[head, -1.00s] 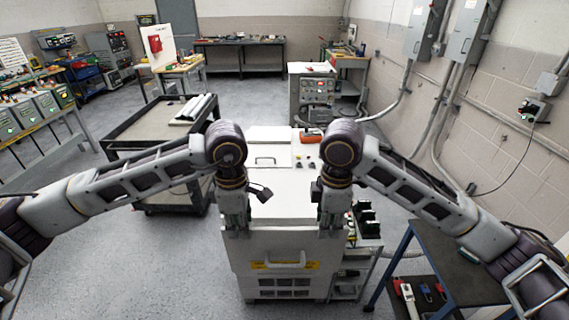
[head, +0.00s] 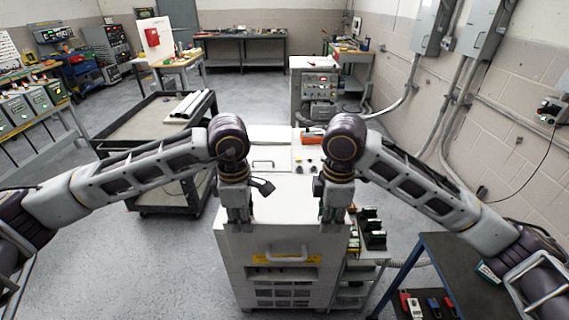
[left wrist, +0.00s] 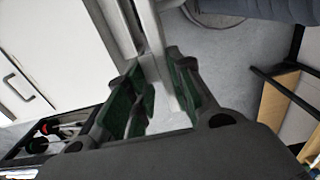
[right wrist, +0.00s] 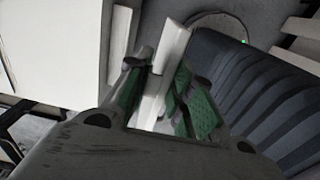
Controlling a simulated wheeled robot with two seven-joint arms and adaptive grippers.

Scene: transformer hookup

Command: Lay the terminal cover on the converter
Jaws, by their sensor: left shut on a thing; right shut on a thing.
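The terminal cover (head: 270,236) is a wide white panel with a pale handle, in front of the converter (head: 288,293) in the head view. My left gripper (head: 238,217) is shut on its left part, and my right gripper (head: 333,217) is shut on its right part. In the left wrist view, the left fingers (left wrist: 152,98) pinch a thin light edge. In the right wrist view, the right fingers (right wrist: 163,96) do the same. The converter is a white cabinet with a yellow label and front vents. I cannot tell whether the cover touches it.
A dark cart (head: 135,142) stands to the left. Small green-and-black parts sit on a shelf unit (head: 352,268) right of the converter. A blue-framed bench (head: 455,262) stands at front right. A red-orange item (head: 312,136) lies behind the converter's top.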

